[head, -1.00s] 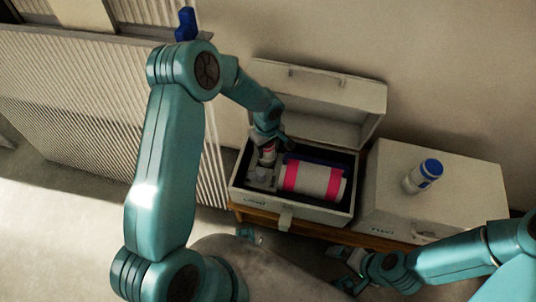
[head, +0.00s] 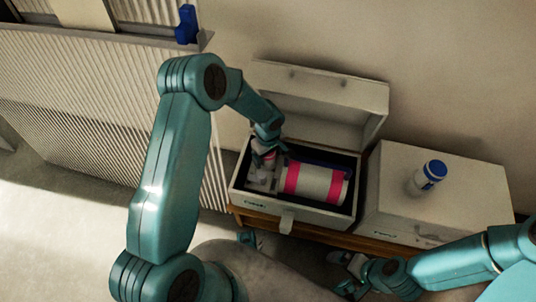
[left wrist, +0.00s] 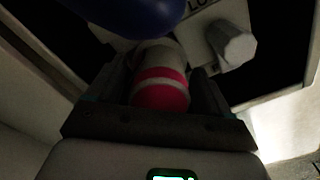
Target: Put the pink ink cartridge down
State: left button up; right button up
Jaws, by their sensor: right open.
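The pink ink cartridge (left wrist: 160,92) is a small white cylinder with pink bands, between the fingers of my left gripper (left wrist: 163,88) in the left wrist view. The fingers lie close along both its sides and appear shut on it. In the head view, my left gripper (head: 264,150) reaches down into the left end of an open white box (head: 290,211), and the cartridge (head: 269,157) is mostly hidden there. Whether it touches the box floor cannot be told. My right gripper (head: 345,276) is open and empty at the lower front, short of the boxes.
A large white roll with pink bands (head: 315,181) fills the box's right side, with a blue part behind it. The box's lid (head: 320,97) stands raised. A closed white box (head: 440,200) stands to the right, with a blue-capped white bottle (head: 427,178) on top.

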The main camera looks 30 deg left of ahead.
pick_arm(q)
jog(key=shift+r+p, duration=0.35)
jog(key=shift+p, duration=0.05)
notch_tip(320, 180, up, 12)
jog(key=p, duration=0.2)
jog(key=shift+f+p, duration=0.2)
jog(key=shift+p, duration=0.2)
jog(key=shift+s, duration=0.1)
